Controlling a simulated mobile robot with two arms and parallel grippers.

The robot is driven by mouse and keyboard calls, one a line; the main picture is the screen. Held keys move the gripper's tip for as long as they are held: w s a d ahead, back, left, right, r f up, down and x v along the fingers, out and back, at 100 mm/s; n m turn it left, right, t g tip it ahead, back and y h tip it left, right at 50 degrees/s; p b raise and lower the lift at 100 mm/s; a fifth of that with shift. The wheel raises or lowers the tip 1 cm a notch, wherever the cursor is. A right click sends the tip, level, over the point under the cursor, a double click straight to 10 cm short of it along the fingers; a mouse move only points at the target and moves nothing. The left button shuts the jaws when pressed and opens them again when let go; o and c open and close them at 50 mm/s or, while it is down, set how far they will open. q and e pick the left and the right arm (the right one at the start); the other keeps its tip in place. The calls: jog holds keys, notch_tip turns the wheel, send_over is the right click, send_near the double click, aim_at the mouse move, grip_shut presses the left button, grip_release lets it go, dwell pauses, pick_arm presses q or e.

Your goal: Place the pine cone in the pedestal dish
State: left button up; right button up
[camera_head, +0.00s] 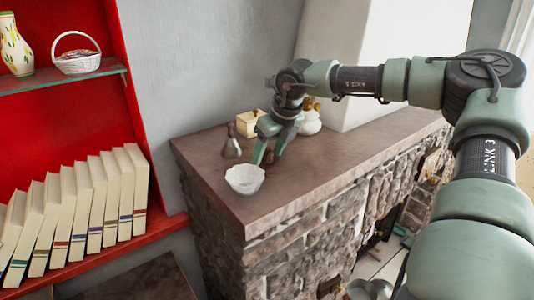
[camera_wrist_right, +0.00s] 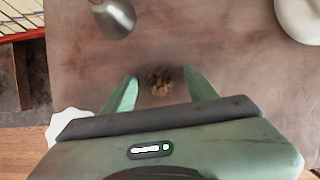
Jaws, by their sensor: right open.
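A small brown pine cone (camera_wrist_right: 160,81) lies on the brown mantel top (camera_head: 335,160), between the two fingertips in the right wrist view. In the head view it is mostly hidden by the fingers. My right gripper (camera_head: 269,158) is open, pointing down over the mantel, with its green fingers on either side of the cone. Whether they touch it is unclear. The white fluted pedestal dish (camera_head: 245,180) stands near the mantel's front left edge, just left of the gripper. Its edge also shows in the right wrist view (camera_wrist_right: 68,124). My left gripper is out of view.
A grey metallic vessel (camera_head: 232,148) stands behind the dish, with a cream-yellow box (camera_head: 249,124) beyond it. A white rounded jar (camera_head: 310,122) stands behind the gripper. A red shelf with books (camera_head: 95,205) is at the left. The mantel's right part is clear.

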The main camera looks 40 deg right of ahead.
grip_shut()
jog(key=shift+r, duration=0.1)
